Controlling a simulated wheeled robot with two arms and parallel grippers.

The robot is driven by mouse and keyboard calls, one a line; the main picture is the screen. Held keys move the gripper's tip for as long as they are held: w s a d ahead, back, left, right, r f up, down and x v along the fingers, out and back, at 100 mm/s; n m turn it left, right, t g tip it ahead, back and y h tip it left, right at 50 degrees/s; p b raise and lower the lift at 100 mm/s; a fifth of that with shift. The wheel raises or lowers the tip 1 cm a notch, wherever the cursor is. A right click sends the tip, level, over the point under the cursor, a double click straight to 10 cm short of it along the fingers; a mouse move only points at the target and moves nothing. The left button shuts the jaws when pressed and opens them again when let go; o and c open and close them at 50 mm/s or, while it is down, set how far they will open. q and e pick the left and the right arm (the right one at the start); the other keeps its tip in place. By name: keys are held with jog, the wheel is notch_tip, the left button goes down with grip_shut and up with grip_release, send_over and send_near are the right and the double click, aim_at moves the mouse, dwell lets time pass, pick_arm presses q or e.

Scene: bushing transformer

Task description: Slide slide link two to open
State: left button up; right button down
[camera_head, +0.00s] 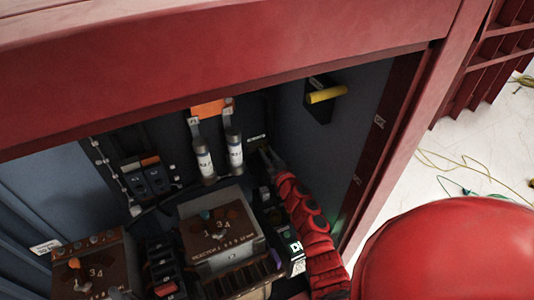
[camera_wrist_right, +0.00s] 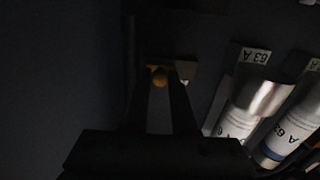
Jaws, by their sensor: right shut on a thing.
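My right gripper (camera_head: 266,156) reaches into the red cabinet from the lower right, at the back panel near a small pale label (camera_head: 257,138). In the right wrist view its two dark fingers (camera_wrist_right: 160,82) are closed around a small round brass-coloured knob (camera_wrist_right: 159,76). The knob sits in front of a small grey block (camera_wrist_right: 184,69), which looks like part of a slide link. The picture is too dark to read its number or its slide position. My left gripper is out of view.
Two silver fuse cylinders (camera_head: 204,160) (camera_head: 235,150) stand left of the gripper, below an orange block (camera_head: 211,108). A yellow handle (camera_head: 327,95) sticks out from the right wall. A dial box (camera_head: 221,232) and terminal parts crowd the space below.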

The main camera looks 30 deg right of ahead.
aim_at(253, 148)
jog(key=a, duration=0.3)
jog(key=shift+w+a, duration=0.1)
dwell(0.3)
jog(key=c, duration=1)
grip_release()
jog(key=o, duration=0.3)
jog(key=shift+a, duration=0.1)
